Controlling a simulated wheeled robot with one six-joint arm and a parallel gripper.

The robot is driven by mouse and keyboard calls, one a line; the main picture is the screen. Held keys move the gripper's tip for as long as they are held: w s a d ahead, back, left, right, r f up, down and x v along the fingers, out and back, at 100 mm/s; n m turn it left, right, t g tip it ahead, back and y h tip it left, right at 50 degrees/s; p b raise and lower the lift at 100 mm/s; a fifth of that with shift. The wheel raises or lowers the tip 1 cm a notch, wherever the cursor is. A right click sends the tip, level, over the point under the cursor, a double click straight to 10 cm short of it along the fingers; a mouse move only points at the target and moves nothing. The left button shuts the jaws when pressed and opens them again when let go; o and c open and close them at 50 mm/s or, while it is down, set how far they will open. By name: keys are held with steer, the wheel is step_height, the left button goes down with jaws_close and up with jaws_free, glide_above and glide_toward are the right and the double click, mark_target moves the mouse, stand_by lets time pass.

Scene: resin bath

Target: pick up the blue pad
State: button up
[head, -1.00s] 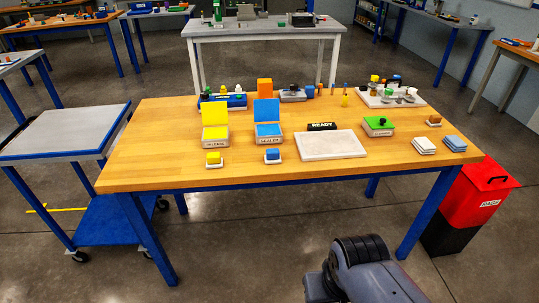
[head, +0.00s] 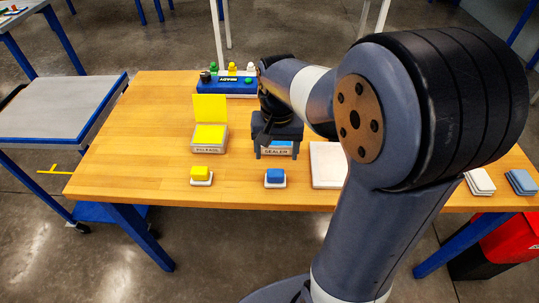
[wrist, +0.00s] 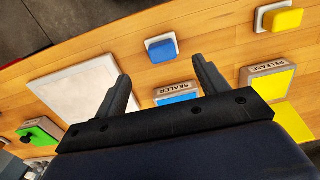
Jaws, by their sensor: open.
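The small blue pad (head: 275,175) sits on a white holder near the front edge of the wooden table. It also shows in the wrist view (wrist: 162,48), just beyond the fingertips. My gripper (head: 277,152) is open and empty, over the front of the SEALER box (head: 278,151). In the wrist view my gripper (wrist: 161,70) has its two fingers spread wide, with the SEALER box (wrist: 176,93) between and below them. The blue pad is apart from the fingers. The box's blue lid is hidden behind my arm in the head view.
A yellow pad (head: 201,173) on a white holder stands to the left, before the open RELEASE box (head: 209,137). A white plate (head: 326,160) lies to the right. A blue READY unit (head: 228,86) stands at the back. Bare table lies left of the yellow pad.

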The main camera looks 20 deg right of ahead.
glide_above(276, 172)
step_height(276, 172, down, 5)
steer(key=shift+s+a+r, duration=0.1)
steer(key=shift+s+a, duration=0.05)
steer(key=shift+f, duration=3)
steer(key=c, duration=1.1)
